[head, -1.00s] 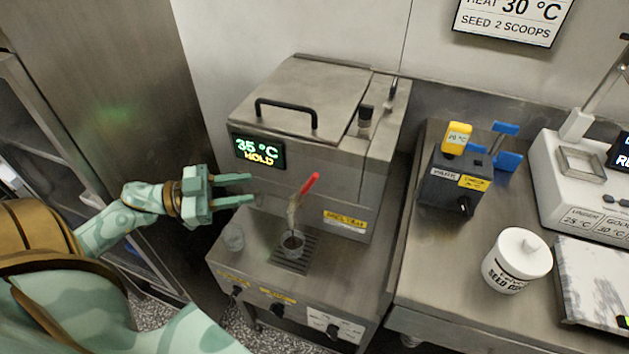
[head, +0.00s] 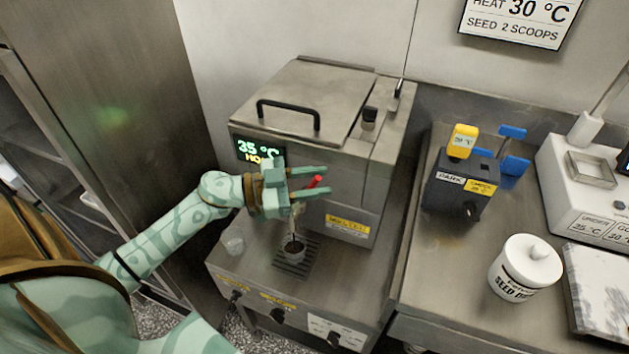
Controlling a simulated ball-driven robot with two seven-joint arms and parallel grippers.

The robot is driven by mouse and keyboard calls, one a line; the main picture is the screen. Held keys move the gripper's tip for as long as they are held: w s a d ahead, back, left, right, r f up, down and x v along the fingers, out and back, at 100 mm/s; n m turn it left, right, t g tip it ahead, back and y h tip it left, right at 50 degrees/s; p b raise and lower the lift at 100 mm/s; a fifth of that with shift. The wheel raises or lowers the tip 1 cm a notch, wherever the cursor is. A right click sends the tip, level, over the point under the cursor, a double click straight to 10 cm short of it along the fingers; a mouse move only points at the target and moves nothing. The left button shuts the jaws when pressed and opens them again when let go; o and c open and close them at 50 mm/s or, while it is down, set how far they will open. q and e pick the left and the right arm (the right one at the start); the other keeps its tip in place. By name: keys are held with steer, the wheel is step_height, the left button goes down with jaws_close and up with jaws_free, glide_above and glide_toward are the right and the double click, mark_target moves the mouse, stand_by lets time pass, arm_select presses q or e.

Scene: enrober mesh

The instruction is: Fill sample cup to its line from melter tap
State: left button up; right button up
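The melter (head: 300,95) stands at the centre, its display reading 35 °C. Its tap has a red handle (head: 315,181) on the front face. My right gripper is out of view.
On the right counter are a dark holder with a yellow-topped tool (head: 462,141), blue-handled items (head: 513,148), a white seed jar (head: 525,267), a white instrument (head: 590,180) and a marble slab (head: 600,285).

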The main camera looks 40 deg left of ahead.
arm_select(q)
jaws_close()
steer(key=shift+s+a+r+n+t+h, duration=0.1)
steer(key=shift+a+n+t+h, duration=0.2)
steer(key=shift+a, duration=0.15)
steer(key=shift+s+a+r+n+t+h+b, duration=0.1)
steer(key=shift+s+a+n+t+h+b, duration=0.1)
steer(key=shift+a+n+t+h, duration=0.3)
steer(key=shift+s+a+n+t+h+b, duration=0.1)
steer(key=shift+a+n+t+h+b, duration=0.1)
steer(key=shift+a+n+t, duration=0.5)
steer(key=shift+a+r+t, duration=0.2)
steer(key=shift+a+t, duration=0.05)
steer(key=shift+t, duration=0.05)
jaws_free()
steer(key=shift+s+a, duration=0.1)
